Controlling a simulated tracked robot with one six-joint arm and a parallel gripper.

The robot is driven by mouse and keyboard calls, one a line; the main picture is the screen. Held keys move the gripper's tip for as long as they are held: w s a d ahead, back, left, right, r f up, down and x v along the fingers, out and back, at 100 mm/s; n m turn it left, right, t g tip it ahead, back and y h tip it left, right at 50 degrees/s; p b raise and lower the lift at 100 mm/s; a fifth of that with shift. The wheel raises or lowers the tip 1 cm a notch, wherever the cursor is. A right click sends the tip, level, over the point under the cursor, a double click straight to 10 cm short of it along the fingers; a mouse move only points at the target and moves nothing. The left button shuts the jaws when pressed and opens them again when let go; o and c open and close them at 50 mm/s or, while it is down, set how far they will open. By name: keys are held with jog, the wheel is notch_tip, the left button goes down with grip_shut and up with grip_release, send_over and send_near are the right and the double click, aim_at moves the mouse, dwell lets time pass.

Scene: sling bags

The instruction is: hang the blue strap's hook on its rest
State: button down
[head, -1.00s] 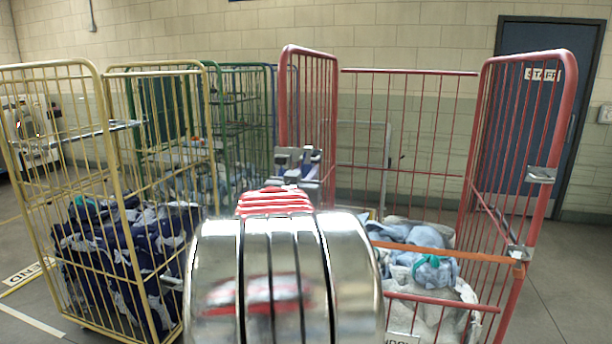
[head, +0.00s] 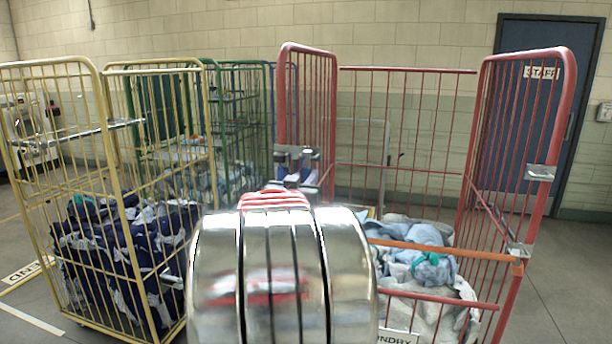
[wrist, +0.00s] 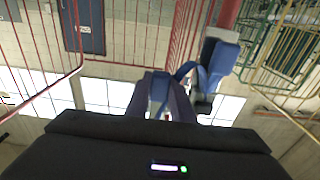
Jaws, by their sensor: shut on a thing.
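In the wrist view my gripper (wrist: 160,80) shows two dark purplish fingers shut on a blue piece (wrist: 159,92), apparently the blue strap's hook. A blue strap (wrist: 183,70) curves from beside the fingers to a larger blue part (wrist: 220,64) by a grey bracket on a red post. I cannot tell whether the hook touches any rest. In the head view a grey and blue fitting (head: 298,163) shows at the red cage's left post, beyond my arm. My arm hides much of the gripper there.
The red cage (head: 407,70) holds pale and blue laundry (head: 425,262), with an orange strap (head: 430,247) across its front. A yellow cage (head: 50,63) with dark blue laundry (head: 120,250) stands left. Green and blue cages stand behind. Floor is clear at right.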

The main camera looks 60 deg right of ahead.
jog(key=shift+f, duration=0.2)
jog(key=c, duration=1)
grip_release()
jog(key=shift+c, duration=0.2)
jog(key=s+a, duration=0.1)
jog(key=a, duration=0.6)
dwell(0.8)
dwell(0.5)
